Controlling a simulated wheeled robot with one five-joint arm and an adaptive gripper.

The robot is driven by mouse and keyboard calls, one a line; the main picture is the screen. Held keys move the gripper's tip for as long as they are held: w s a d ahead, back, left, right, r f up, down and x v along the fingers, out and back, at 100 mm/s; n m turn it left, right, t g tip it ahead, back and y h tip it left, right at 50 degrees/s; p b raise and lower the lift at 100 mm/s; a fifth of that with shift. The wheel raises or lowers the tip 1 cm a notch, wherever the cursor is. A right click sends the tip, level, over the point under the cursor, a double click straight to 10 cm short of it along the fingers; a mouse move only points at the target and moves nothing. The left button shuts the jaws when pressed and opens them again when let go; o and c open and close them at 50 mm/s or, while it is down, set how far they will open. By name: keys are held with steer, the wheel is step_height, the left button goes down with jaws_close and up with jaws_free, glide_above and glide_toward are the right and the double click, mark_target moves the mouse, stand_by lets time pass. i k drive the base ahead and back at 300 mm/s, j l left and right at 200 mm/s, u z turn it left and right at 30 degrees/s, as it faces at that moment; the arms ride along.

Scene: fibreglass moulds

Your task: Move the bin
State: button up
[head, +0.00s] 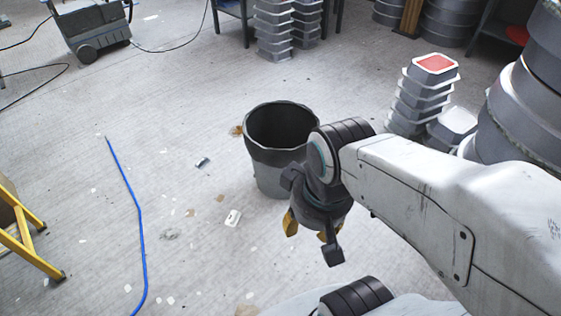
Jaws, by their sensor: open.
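A dark grey bin (270,155) with an open top stands upright on the floor near the middle of the head view. Its upper part is darker than its lower part, and its inside is dark. My gripper (309,233) hangs at the end of my white arm, in front of the bin and a little to the right in the picture. Its yellow-tipped fingers point down and are apart, with nothing seen between them. The gripper and wrist hide the bin's right lower side. I cannot tell whether they touch it.
Stacked grey moulds (421,95) stand right of the bin, with large round moulds (527,105) at the right edge. A blue hose (136,215) lies on the left floor, near a yellow ladder (25,240). Small scraps litter the otherwise open floor left of the bin.

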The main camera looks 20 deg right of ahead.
mark_target(276, 134)
steer(key=i+j, duration=0.45)
steer(key=j, duration=0.2)
steer(key=i+j, duration=0.95)
steer(key=j, duration=0.3)
steer(key=i+j, duration=0.5)
steer(key=j, duration=0.1)
